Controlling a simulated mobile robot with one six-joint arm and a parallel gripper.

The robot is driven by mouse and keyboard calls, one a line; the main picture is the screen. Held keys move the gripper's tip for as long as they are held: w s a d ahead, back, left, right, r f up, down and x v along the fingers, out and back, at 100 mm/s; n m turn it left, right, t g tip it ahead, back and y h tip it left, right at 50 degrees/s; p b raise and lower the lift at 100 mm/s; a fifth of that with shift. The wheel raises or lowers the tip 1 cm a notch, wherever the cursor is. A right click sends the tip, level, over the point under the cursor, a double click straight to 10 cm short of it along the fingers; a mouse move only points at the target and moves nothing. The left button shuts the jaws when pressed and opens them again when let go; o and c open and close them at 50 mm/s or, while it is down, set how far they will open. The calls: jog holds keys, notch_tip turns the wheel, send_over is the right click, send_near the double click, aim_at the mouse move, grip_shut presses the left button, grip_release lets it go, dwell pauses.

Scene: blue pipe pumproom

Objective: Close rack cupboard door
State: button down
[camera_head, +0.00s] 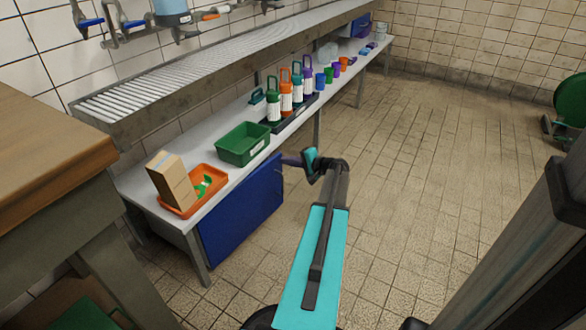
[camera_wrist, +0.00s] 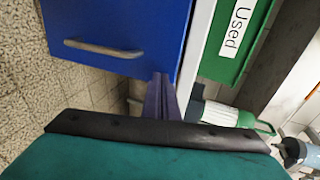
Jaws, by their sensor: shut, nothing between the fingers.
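The blue cupboard door (camera_head: 243,215) hangs under the grey table, its face close to in line with the table's front edge. I cannot tell whether it is fully shut. In the wrist view the door (camera_wrist: 150,25) fills the top, with a metal bar handle (camera_wrist: 104,48) on its face. My gripper (camera_head: 290,160) is at the door's upper far corner, just below the table edge. In the wrist view its purple fingers (camera_wrist: 160,95) are together and empty, at or very near the door's edge. Whether they touch it is unclear.
On the table are a green bin (camera_head: 243,143), an orange tray (camera_head: 190,205) with a cardboard box (camera_head: 172,180), several bottles (camera_head: 285,95) and cups. A wooden-topped table (camera_head: 50,150) stands at left.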

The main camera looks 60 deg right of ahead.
jog(key=shift+w, duration=0.35)
jog(key=shift+w+d, duration=0.1)
